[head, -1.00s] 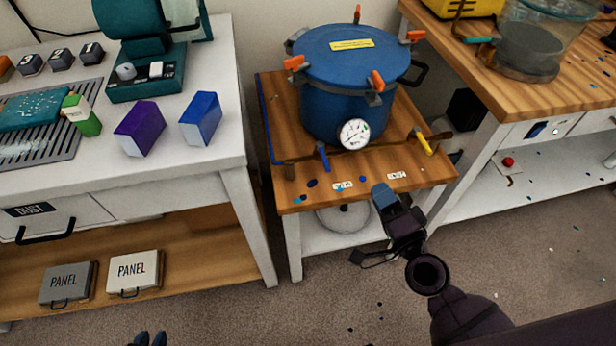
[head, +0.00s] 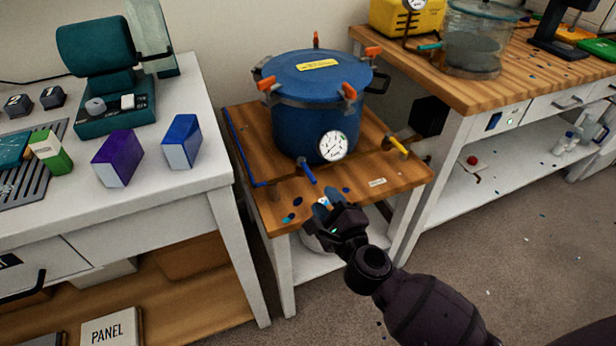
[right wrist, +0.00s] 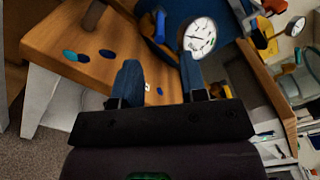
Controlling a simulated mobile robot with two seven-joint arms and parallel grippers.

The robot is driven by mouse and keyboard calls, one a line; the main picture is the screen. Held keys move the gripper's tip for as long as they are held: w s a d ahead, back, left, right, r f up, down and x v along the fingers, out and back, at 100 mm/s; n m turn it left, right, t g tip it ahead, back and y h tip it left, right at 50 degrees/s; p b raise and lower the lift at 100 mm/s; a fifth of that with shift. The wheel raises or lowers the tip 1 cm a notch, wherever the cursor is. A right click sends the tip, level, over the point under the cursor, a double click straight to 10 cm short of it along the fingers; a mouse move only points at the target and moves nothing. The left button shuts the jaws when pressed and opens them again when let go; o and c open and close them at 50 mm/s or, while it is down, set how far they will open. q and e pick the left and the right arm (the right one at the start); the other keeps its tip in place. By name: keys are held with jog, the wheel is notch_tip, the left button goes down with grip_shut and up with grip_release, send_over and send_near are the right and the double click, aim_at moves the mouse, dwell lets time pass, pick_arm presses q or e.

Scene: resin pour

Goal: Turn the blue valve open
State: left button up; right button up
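The blue valve (head: 307,173) is a small blue lever on the pipe at the front left of the blue pressure pot (head: 310,100). It points toward the front of the wooden stand. It also shows at the top of the right wrist view (right wrist: 160,26). My right gripper (head: 326,207) is at the stand's front edge, short of the lever and apart from it. In the right wrist view its two blue fingers (right wrist: 160,82) stand apart with nothing between them. My left gripper is out of view.
The pot stands on the wooden stand (head: 270,209) with a round gauge (head: 333,146) in front. A yellow valve lever (head: 397,146) sits right of the gauge. A white bench (head: 190,193) flanks the stand on the left, a wooden-topped bench (head: 470,91) on the right.

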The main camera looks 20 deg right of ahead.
aim_at(312, 176)
jog(key=w+b, duration=0.1)
jog(key=w, duration=0.7)
jog(key=shift+a+f, duration=0.1)
jog(key=shift+a, duration=0.05)
jog(key=shift+w, duration=0.45)
grip_shut()
